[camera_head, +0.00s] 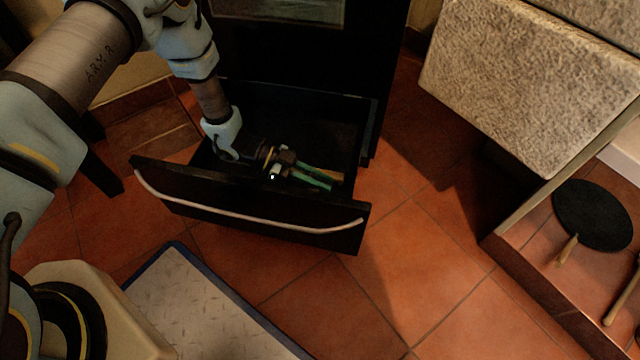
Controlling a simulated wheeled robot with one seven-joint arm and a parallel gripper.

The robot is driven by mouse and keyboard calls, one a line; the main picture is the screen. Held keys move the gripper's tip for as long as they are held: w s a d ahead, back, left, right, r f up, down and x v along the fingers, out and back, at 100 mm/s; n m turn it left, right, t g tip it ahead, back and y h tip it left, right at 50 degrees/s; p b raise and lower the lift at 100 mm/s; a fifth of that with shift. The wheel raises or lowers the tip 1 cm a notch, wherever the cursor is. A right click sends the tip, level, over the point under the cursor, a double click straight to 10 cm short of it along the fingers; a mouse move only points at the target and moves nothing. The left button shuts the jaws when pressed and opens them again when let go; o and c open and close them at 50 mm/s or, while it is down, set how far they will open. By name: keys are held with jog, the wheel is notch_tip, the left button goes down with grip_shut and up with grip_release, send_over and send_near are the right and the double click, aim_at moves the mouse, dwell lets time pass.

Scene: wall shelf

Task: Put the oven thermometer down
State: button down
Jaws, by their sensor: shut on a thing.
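My gripper (328,183) reaches down into an open black drawer (280,108) under a dark oven-like unit. Its green fingers are close together and point to the right, low inside the drawer behind its front panel. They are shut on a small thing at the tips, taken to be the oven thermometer. The thermometer itself is too small and dark to make out. I cannot tell whether it touches the drawer floor.
The drawer front (250,208) has a long pale handle (250,222). A stone-topped counter (535,85) stands at the right, above a low shelf with a black round pan (592,214). A blue-edged mat (195,305) lies in front. Tiled floor (400,270) is clear between.

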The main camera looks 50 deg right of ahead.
jog(key=shift+f, duration=0.45)
jog(key=shift+r, duration=0.1)
jog(key=c, duration=1.3)
grip_release()
jog(key=o, duration=0.5)
jog(key=shift+w+r, duration=0.1)
jog(key=p+v, duration=0.3)
jog(key=v, duration=0.8)
jog(key=shift+w+a+r, duration=0.15)
jog(key=shift+w+a, duration=0.05)
jog(key=shift+w, duration=0.15)
